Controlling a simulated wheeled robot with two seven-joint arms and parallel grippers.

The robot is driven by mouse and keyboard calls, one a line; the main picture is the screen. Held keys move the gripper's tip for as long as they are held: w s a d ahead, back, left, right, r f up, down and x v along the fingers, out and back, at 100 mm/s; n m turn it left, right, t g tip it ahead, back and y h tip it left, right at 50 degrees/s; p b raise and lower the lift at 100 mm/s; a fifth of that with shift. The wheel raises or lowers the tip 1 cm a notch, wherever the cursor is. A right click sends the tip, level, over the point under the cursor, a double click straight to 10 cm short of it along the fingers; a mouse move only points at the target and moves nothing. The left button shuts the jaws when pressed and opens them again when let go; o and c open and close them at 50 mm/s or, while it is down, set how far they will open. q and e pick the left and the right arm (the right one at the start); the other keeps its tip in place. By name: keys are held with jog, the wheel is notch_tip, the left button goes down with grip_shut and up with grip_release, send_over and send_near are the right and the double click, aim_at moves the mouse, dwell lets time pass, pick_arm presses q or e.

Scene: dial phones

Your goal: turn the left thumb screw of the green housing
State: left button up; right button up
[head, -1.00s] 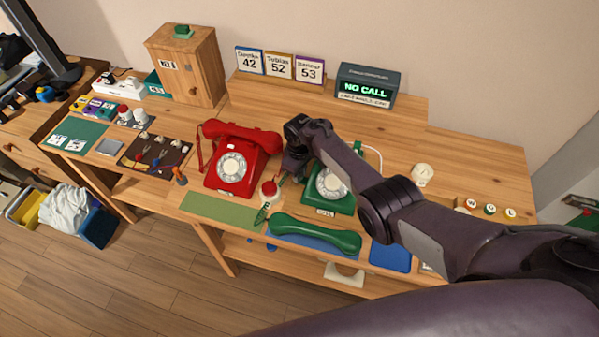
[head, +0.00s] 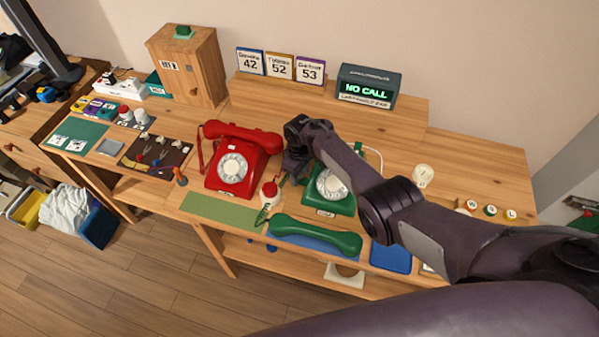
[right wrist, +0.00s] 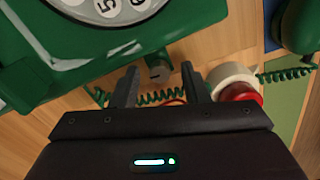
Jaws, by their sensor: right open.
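The green housing (head: 338,204) is a dial phone body on the table, partly covered by my right arm in the head view. In the right wrist view the green housing (right wrist: 190,22) fills the top left, with its dial at the edge. My right gripper (right wrist: 160,82) is open, with one finger on each side of the screw. I cannot tell whether a finger touches it. In the head view my right gripper (head: 290,176) is low at the housing's left side. My left gripper is out of view.
A red phone (head: 235,165) stands close to the left of my right gripper. A red-topped white piece (head: 269,190) and green coiled cord (right wrist: 165,97) are close by the fingers. The green handset (head: 316,236) lies in front on a blue mat. A green mat (head: 220,211) is bare.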

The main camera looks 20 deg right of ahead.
aim_at(300, 176)
notch_tip(300, 176, up, 8)
jog(key=shift+f+p, duration=0.15)
jog(key=shift+p, duration=0.4)
jog(key=shift+f, duration=0.1)
